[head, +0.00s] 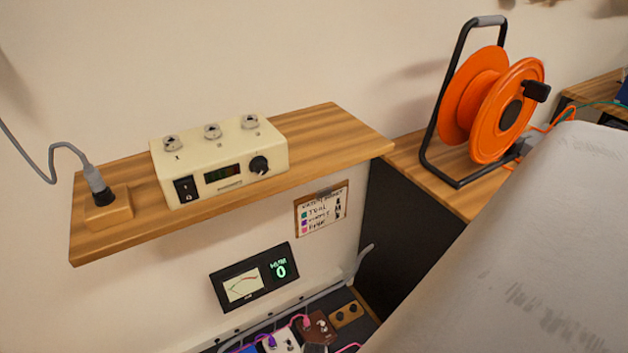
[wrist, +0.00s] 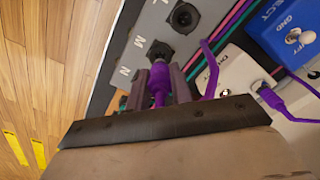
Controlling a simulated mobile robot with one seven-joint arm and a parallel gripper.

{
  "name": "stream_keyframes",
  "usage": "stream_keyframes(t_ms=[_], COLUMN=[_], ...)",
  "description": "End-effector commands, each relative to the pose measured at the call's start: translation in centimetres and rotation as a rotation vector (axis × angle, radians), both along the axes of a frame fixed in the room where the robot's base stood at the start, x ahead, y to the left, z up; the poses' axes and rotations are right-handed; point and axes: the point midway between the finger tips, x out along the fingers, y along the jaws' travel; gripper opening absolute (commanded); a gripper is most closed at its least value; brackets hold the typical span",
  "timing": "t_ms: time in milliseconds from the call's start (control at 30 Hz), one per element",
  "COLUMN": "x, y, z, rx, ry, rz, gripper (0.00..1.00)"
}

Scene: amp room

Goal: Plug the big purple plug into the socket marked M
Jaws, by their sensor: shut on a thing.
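In the wrist view the purple plug (wrist: 158,88) is between the two fingers of my gripper (wrist: 165,80), which is shut on it. Its front end points at a dark round socket (wrist: 160,51) beside the letter M on a grey panel (wrist: 152,15). The plug's tip is close to this socket; I cannot tell whether it is touching or inside it. Another dark socket (wrist: 185,17) sits farther up the panel. The letter N stands below M, and the fingers and plug cover the panel near it. In the head view my gripper and the plug are not clearly visible.
A purple cable (wrist: 210,65) runs right of my gripper. A white pedal (wrist: 232,72) and a blue pedal (wrist: 290,30) stand to the right. In the head view a wooden shelf (head: 330,125) holds a cream box (head: 220,158); an orange cable reel (head: 495,105) stands at right.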

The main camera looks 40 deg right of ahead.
Motion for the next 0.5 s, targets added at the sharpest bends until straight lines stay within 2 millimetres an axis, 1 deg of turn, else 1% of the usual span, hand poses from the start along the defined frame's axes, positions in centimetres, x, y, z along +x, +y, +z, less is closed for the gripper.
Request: stream_keyframes(t_ms=[33, 500], x=[0.0, 0.0], y=[0.0, 0.0], z=[-0.5, -2.7], rx=[0.000, 0.000], ry=[0.000, 0.000], rz=[0.000, 0.000], gripper=[0.00, 0.00])
